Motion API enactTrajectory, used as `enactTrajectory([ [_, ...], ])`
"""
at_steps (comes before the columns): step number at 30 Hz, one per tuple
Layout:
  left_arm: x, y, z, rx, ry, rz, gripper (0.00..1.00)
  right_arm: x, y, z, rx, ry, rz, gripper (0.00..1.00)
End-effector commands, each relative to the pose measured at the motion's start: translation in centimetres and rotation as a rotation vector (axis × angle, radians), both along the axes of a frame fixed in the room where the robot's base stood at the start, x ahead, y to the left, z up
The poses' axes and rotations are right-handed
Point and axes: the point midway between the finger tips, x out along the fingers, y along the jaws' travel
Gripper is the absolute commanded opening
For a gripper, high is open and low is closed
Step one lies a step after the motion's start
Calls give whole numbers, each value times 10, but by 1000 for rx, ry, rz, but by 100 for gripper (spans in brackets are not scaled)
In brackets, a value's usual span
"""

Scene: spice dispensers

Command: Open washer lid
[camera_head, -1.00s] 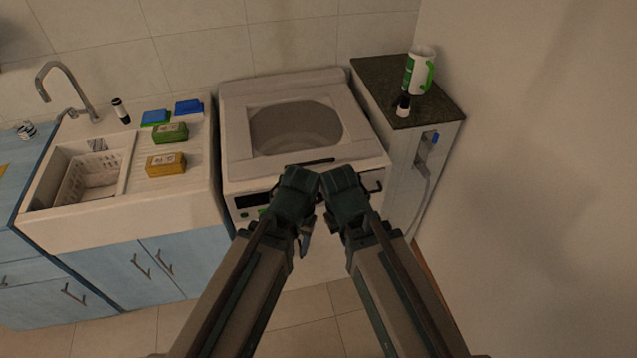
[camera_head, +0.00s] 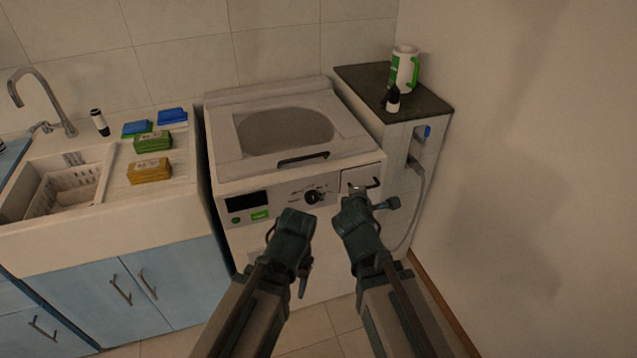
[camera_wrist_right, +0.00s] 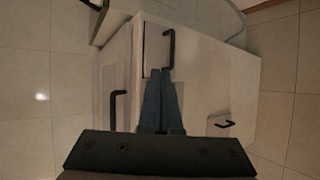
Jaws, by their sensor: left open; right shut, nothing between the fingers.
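The white washer (camera_head: 228,172) stands in the middle of the head view. Its lid (camera_head: 350,148), with a grey round window (camera_head: 285,130), is shut. A dark handle (camera_head: 303,159) lies at the lid's front edge. My left gripper (camera_head: 303,281) is open and empty in front of the washer, below the control panel, its fingers pointing down. My right gripper is shut and empty; its fingers show together in the right wrist view (camera_wrist_right: 162,78), close to a dark handle (camera_wrist_right: 169,48) on a pale front. I cannot tell whether they touch it.
A sink (camera_head: 100,205) stands left of the washer with sponges, such as a yellow one (camera_head: 150,172). A wall closes the right side.

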Motion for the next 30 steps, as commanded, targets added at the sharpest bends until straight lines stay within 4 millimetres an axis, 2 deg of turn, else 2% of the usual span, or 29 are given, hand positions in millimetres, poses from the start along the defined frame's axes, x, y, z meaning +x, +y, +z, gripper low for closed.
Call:
enactTrajectory([
  [1,0,0,-33,0,0,0,50,11,1,-16,-119,-57,88,0],
  [3,0,0,-57,0,0,0,50,24,8,-14,-330,-147,231,0],
  [7,0,0,-94,0,0,0,50,36,32,-12,-724,-293,466,0],
  [12,0,0,-125,0,0,0,50,35,64,-17,-1115,-428,672,0],
  [18,0,0,-135,0,0,0,50,29,83,-21,-1319,-498,773,0],
  [30,0,0,-133,0,0,0,50,29,85,-19,-1335,-504,781,0],
])
